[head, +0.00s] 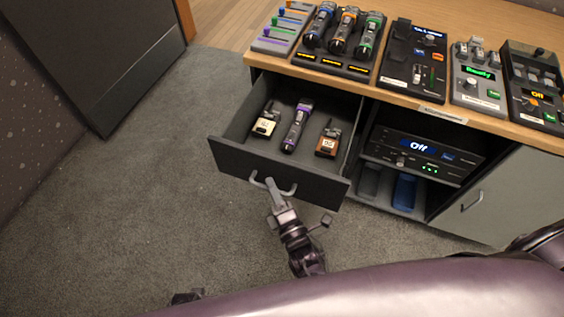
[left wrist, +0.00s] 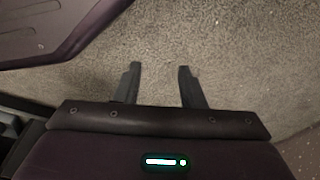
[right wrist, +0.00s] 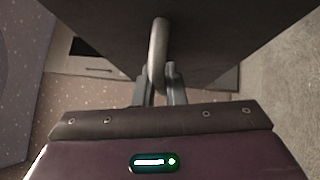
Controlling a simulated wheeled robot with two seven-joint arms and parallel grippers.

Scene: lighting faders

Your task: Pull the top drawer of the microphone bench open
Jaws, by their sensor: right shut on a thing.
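The top drawer (head: 278,172) of the microphone bench (head: 400,98) stands pulled out, its inside showing. In it lie a purple-banded microphone (head: 296,127) and two small packs, one cream (head: 266,122) and one brown (head: 328,142). My right gripper (head: 273,190) is at the drawer front, shut on the curved handle (head: 288,192). In the right wrist view the handle (right wrist: 157,60) passes between the fingers (right wrist: 160,85). My left gripper (left wrist: 158,75) shows in the left wrist view, open and empty above the carpet.
Several microphones (head: 343,30) and control boxes (head: 413,55) stand on the bench top. Grey carpet (head: 130,190) is clear to the left.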

